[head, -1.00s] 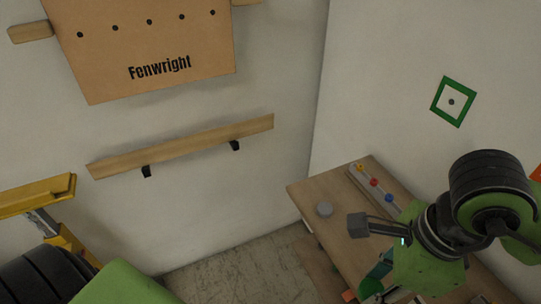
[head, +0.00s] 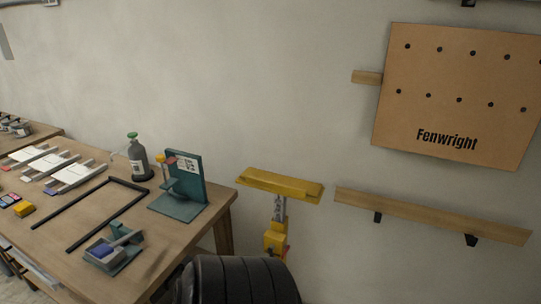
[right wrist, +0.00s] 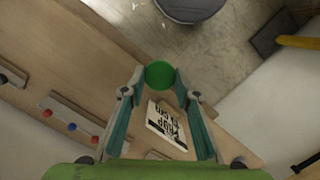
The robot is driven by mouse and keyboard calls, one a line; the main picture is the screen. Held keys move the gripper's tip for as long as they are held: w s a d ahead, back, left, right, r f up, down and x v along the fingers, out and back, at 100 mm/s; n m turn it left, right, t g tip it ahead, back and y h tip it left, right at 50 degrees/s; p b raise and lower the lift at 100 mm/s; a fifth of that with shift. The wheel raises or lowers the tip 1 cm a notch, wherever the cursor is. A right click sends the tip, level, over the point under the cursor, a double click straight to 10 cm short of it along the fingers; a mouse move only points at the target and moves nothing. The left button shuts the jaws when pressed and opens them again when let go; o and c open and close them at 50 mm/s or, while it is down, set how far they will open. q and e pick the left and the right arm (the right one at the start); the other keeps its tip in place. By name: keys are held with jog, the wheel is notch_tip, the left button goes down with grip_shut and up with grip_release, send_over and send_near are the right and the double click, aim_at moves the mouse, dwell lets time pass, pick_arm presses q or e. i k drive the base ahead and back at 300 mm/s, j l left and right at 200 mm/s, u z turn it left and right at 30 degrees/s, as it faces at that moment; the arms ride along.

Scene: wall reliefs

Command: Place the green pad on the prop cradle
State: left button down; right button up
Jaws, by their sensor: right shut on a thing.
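The green pad (right wrist: 160,75) is a round green disc in the right wrist view. My right gripper (right wrist: 161,73) is shut on it, one fingertip at each side, with a wooden tabletop and floor behind. In the head view a yellow stand with a long, channel-like yellow top (head: 280,186) stands by the wall, right of the workbench; it looks like the prop cradle. Its top looks empty. Its lower part is hidden by a black ribbed arm part of mine. My right gripper and the pad are outside the head view. My left gripper is not in view.
A workbench (head: 165,250) at left carries a teal stand (head: 185,180), a dark bottle (head: 138,158) and a black frame. A wooden rail (head: 430,215) and the Fenwright board (head: 460,95) are on the wall. A printed card (right wrist: 167,125) lies on the tabletop below my right gripper.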

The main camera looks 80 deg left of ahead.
aim_at(259, 175)
jog(key=u, duration=0.9)
jog(key=j+u, duration=0.1)
jog(key=u, duration=0.85)
jog(key=i+u, duration=0.1)
jog(key=u, duration=1.25)
jog(key=i+l, duration=0.1)
jog(key=i, duration=0.25)
jog(key=i+l+u, duration=0.15)
jog(key=i, duration=0.25)
jog(key=i+l, duration=0.15)
jog(key=i, duration=0.2)
jog(key=j+u, duration=0.05)
